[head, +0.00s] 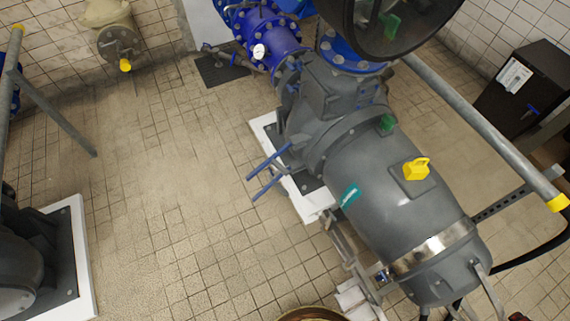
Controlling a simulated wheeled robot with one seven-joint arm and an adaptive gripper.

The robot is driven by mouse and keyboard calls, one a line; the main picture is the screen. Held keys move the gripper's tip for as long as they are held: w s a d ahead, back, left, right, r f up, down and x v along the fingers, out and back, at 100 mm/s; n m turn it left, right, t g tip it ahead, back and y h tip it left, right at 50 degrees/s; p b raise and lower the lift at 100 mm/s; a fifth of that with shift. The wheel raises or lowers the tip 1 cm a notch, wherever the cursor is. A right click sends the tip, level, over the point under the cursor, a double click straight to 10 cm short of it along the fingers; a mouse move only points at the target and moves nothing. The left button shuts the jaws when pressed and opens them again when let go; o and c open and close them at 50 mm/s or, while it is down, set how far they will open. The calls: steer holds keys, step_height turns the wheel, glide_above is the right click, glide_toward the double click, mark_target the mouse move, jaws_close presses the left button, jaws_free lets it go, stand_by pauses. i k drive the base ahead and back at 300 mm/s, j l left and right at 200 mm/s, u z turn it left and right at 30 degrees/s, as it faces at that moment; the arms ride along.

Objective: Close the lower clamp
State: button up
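My gripper is not in view. No part that I can clearly identify as the lower clamp shows. A large grey pump (385,195) lies tilted across the right half of the head view. Two parallel blue bars (268,163) stick out from its left side; I cannot tell whether they belong to a clamp. A bright metal band (435,247) goes around the pump's lower end.
Blue pipework (262,35) joins the pump at the top. A grey rail (480,125) with a yellow end runs along the right, near a black cabinet (535,85). Another machine on a white plinth (75,245) stands at lower left. The tiled floor (165,190) between is clear.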

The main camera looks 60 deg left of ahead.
mark_target(273, 183)
steer(key=k+j, duration=0.15)
steer(key=j, duration=0.35)
steer(key=k+j+u, duration=0.1)
steer(key=j, duration=0.45)
steer(key=k+j, duration=0.15)
steer(key=j, duration=0.4)
steer(key=k+j, duration=0.1)
steer(key=j, duration=0.4)
steer(key=k+j+u, duration=0.1)
steer(key=j, duration=0.45)
steer(key=k+j, duration=0.15)
steer(key=j, duration=0.4)
steer(key=k+j+u, duration=0.1)
steer(key=j, duration=0.45)
